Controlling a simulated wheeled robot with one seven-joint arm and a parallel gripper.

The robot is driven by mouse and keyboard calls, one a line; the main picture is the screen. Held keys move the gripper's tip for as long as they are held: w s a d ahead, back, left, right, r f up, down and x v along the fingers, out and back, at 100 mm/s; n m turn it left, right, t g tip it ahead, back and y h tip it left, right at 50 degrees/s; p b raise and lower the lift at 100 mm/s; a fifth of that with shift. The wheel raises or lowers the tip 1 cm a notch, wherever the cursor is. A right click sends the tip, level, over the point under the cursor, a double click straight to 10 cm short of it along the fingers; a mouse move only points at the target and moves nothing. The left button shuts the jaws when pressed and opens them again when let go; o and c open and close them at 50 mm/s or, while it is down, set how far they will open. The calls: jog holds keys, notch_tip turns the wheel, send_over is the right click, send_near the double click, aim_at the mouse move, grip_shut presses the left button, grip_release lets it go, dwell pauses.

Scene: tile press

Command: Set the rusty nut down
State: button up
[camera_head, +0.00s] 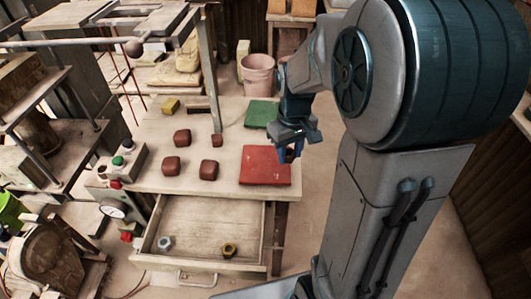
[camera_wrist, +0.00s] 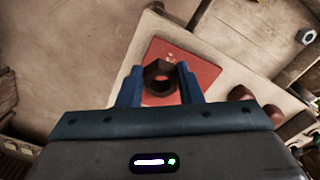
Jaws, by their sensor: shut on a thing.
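The rusty nut (camera_wrist: 158,68) is a dark brown hexagonal ring between the two blue fingers of my gripper (camera_wrist: 160,88) in the wrist view. The gripper is shut on it. Behind the nut in the wrist view lies a red mat (camera_wrist: 207,73). In the head view my gripper (camera_head: 291,153) hangs by the right edge of the red mat (camera_head: 265,166) on the bench. The nut is hard to make out there. I cannot tell the nut's height over the mat.
A green mat (camera_head: 262,113) lies behind the red one. Several brown lumps (camera_head: 208,170) sit left of it on the bench (camera_head: 140,183). An open drawer (camera_head: 200,262) below holds a grey nut (camera_head: 165,243) and a yellow-and-black piece (camera_head: 229,250). A post (camera_head: 209,85) rises behind.

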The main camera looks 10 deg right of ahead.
jog(key=p, duration=0.2)
send_over(267, 164)
notch_tip(267, 164, down, 6)
jog(key=shift+r, duration=0.25)
jog(key=shift+f, duration=1.95)
jog(key=shift+f, duration=0.1)
jog(key=shift+f, duration=0.15)
jog(key=o, duration=1)
jog(key=shift+r, duration=0.2)
